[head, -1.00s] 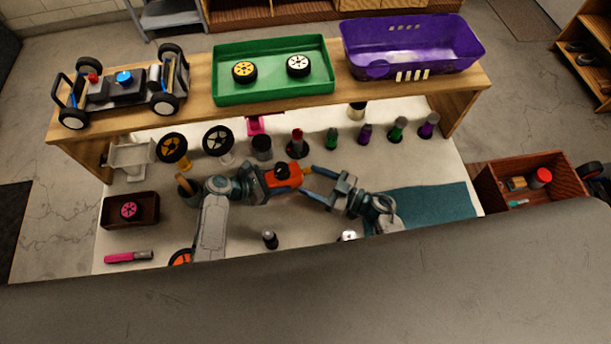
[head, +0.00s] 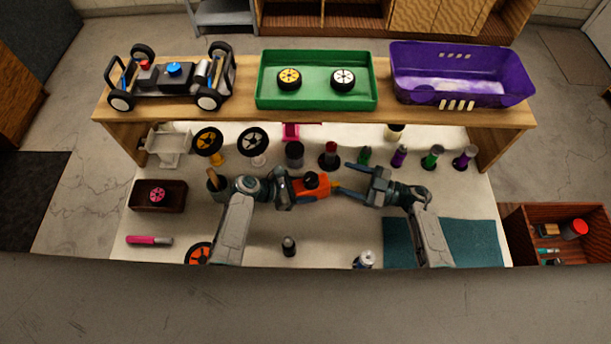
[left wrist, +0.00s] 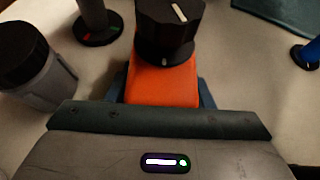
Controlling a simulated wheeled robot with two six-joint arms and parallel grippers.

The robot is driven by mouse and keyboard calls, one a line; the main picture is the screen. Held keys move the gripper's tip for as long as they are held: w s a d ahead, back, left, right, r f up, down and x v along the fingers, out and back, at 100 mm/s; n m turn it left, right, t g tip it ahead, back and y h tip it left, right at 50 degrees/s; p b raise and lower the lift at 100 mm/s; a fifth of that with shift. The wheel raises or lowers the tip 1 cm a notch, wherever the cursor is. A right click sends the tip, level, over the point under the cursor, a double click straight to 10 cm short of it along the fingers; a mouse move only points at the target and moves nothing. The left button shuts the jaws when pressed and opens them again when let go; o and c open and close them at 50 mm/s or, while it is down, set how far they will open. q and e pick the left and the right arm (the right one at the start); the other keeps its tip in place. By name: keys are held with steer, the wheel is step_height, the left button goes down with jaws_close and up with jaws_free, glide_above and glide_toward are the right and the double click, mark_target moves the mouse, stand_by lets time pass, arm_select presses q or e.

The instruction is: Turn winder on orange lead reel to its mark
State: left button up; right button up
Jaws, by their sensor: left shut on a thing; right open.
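The orange lead reel (head: 314,190) is above the middle of the white worktop, with a black winder knob (head: 311,179) on top. In the left wrist view the winder (left wrist: 168,30) has a white pointer line, and a small pale mark shows below it on the reel (left wrist: 163,85). My left gripper (head: 297,190) is shut on the reel from its left side; its fingers show beside the orange body. My right gripper (head: 343,178) is open just right of the reel, its fingers spread toward it. A small yellow part shows at the reel's right end.
A wooden shelf (head: 240,112) spans behind, carrying a racecar (head: 172,80), a green tray (head: 318,100) and a purple basket (head: 460,75). Several bottles and wheels stand under it. A dark bottle (head: 288,246) and a can (head: 364,259) are in front. A teal mat (head: 470,243) lies right.

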mark_target(305, 177)
steer(key=a+g, duration=0.1)
steer(key=a, duration=0.3)
steer(key=a+g, duration=0.1)
steer(key=a, duration=0.3)
steer(key=a+g, duration=0.1)
steer(key=a, duration=0.4)
steer(key=shift+w+f+g, duration=0.25)
steer(key=shift+w+g, duration=0.05)
steer(key=shift+g, duration=0.1)
steer(key=shift+d, duration=0.1)
steer(key=c, duration=1)
